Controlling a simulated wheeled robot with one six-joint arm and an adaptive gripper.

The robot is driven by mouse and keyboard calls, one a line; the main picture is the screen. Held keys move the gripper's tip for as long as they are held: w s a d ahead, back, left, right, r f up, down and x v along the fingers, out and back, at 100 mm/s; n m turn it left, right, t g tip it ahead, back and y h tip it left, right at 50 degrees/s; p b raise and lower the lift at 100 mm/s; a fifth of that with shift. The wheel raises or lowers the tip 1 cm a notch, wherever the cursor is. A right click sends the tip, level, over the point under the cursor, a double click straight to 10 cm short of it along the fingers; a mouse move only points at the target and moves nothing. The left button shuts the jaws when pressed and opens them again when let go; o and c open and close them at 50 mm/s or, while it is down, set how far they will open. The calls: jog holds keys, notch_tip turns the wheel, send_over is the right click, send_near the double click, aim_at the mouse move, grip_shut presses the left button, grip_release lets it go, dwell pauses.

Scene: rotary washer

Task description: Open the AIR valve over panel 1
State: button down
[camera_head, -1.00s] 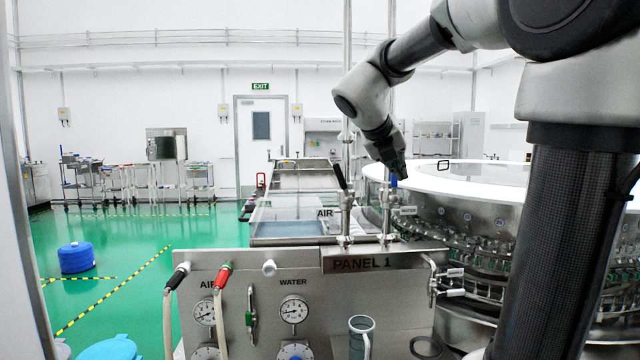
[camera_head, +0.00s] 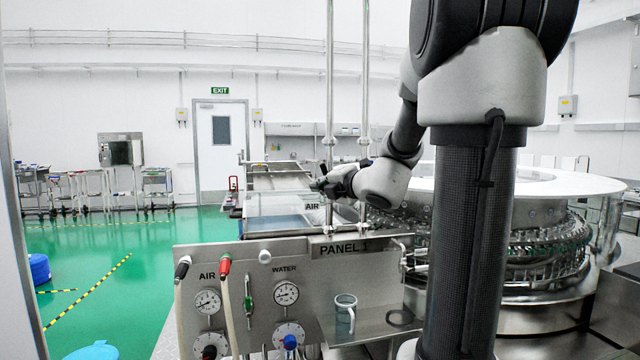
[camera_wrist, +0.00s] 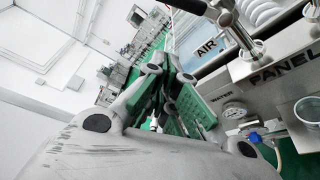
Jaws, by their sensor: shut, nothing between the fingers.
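The AIR valve shows in the wrist view as a black lever handle (camera_wrist: 232,26) tilted above a metal body, beside the AIR label (camera_wrist: 207,48). In the head view the AIR label (camera_head: 312,207) shows at the foot of the left vertical pipe, and the valve is mostly hidden by my arm. My gripper (camera_head: 320,185) is just above that label, level and pointing left. In the wrist view my gripper (camera_wrist: 172,58) is shut and empty, apart from the handle, which is to its right. The PANEL 1 plate (camera_head: 345,248) is below.
Two vertical pipes (camera_head: 330,80) rise behind the panel. The panel front (camera_head: 255,300) carries gauges, a red-handled hose (camera_head: 225,265) and a black-handled hose (camera_head: 183,268). The round washer (camera_head: 545,205) is at right.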

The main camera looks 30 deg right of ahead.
aim_at(323, 171)
jog(key=w+f, duration=0.1)
jog(key=w, duration=0.8)
jog(key=shift+s+d+r, duration=0.2)
jog(key=shift+d+r, duration=0.05)
jog(key=shift+d, duration=0.3)
jog(key=shift+s+d+r, duration=0.2)
jog(key=shift+s+d, duration=0.05)
jog(key=shift+d, duration=0.3)
jog(key=shift+s+d+r, duration=0.2)
jog(key=shift+d+r, duration=0.05)
jog(key=shift+d, duration=0.3)
jog(key=d+r+m, duration=0.1)
jog(key=d+m+t, duration=0.1)
jog(key=shift+s+d+r+m, duration=0.3)
jog(key=shift+s+r+m, duration=0.1)
jog(key=shift+a, duration=0.1)
